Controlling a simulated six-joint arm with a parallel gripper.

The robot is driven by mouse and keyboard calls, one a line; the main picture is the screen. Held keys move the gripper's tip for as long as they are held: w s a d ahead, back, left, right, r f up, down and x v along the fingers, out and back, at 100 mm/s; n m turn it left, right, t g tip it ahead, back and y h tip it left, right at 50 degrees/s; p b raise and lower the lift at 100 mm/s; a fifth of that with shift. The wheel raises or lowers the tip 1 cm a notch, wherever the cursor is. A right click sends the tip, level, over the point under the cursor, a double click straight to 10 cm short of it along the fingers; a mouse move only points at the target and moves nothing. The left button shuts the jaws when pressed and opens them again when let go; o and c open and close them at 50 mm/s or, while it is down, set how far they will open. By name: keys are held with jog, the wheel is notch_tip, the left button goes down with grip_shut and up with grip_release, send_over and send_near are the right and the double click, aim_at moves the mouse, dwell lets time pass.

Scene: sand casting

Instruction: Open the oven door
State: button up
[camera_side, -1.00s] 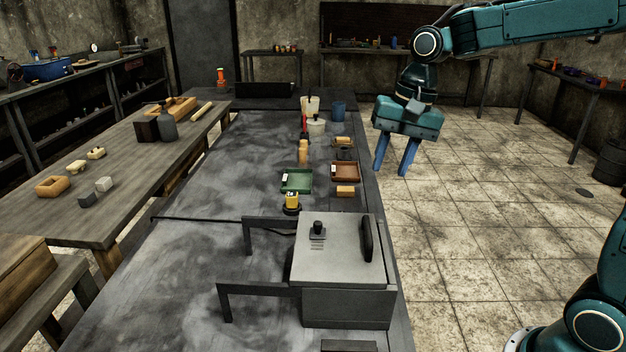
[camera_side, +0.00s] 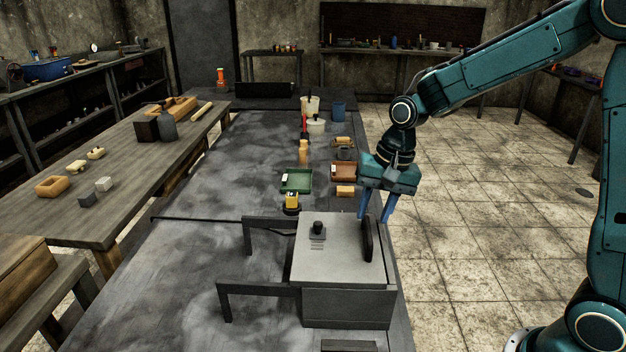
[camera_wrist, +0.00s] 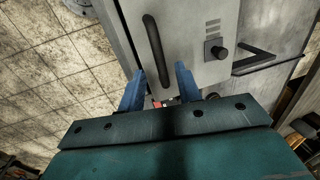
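The oven (camera_side: 345,305) is a grey box on the dark metal table. Its light grey door (camera_side: 335,262) faces up and is closed. A black bar handle (camera_side: 367,240) runs along the door's right side, and a black knob (camera_side: 318,229) sits at its left. My gripper (camera_side: 376,216) is open with blue fingers pointing down, close to the handle's far end. In the wrist view my gripper's fingers (camera_wrist: 158,82) are spread apart, and the handle (camera_wrist: 154,48) lies ahead, roughly in line with the gap. I cannot tell whether a finger touches it.
A green tray (camera_side: 297,181) and a brown tray (camera_side: 345,172) lie behind the oven. A yellow-and-black item (camera_side: 292,202) stands near its back left. Black brackets (camera_side: 250,290) stick out at its left. Tiled floor right of the table is free.

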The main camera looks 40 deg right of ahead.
jog(key=shift+w+a+f, duration=0.1)
jog(key=shift+f, duration=0.6)
jog(key=shift+w+a+f, duration=0.1)
jog(key=shift+f, duration=0.55)
grip_shut()
